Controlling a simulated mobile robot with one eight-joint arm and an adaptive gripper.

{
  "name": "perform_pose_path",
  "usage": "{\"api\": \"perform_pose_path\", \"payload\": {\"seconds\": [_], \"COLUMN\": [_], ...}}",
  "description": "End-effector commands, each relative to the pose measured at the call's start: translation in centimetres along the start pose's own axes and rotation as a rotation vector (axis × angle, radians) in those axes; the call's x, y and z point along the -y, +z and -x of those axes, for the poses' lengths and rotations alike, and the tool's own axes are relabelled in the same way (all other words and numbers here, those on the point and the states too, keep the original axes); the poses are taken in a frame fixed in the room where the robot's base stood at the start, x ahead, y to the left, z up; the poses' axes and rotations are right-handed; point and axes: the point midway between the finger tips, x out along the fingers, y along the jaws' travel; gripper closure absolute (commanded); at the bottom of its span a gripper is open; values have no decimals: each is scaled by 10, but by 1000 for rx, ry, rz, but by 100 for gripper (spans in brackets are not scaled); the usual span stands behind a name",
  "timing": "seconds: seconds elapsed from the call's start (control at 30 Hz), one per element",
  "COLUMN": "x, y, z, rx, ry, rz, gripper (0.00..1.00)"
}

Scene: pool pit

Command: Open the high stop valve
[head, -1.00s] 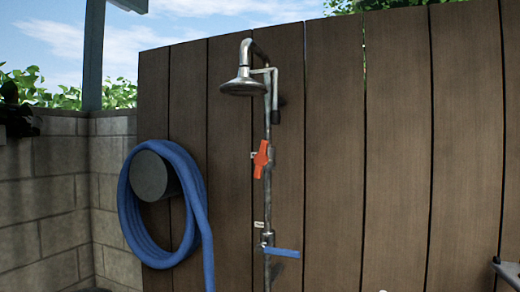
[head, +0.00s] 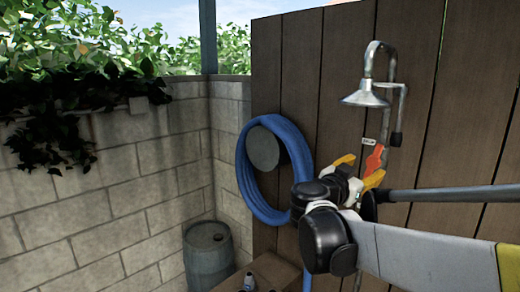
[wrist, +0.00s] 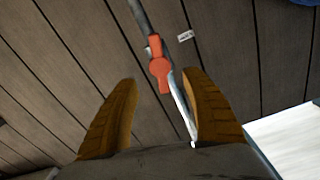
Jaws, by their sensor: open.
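The high stop valve's orange-red handle (head: 374,160) sits on the shower pipe, just below a small white tag, with the handle lying roughly along the pipe. In the wrist view the handle (wrist: 160,70) is ahead of the fingers, near the gap between their tips. My gripper (head: 360,170) is open and empty, its yellow fingers in front of the valve and partly covering it in the head view. The wrist view shows both fingers (wrist: 158,84) spread apart. I cannot tell any contact. The lower blue-handled valve is hidden behind my arm in the head view.
The shower head (head: 366,95) hangs above the valve on the plank wall (head: 290,60). A coiled blue hose (head: 243,175) hangs left of it. A barrel (head: 212,255) and a wooden box (head: 275,270) stand below. A block wall (head: 100,190) closes the left side.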

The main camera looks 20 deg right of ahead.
Motion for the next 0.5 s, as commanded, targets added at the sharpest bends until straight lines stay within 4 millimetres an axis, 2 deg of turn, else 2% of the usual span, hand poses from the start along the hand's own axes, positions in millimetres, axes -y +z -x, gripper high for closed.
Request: {"api": "perform_pose_path", "payload": {"seconds": [0.03,0.2,0.33,0.5], "x": [0,0,0,0], "y": [-2,-2,-2,0], "z": [-12,-44,-62,-71], "rx": [-1,0,1,2], "ry": [4,3,2,-1], "rz": [0,1,1,1], "gripper": [44,44,44,44]}}
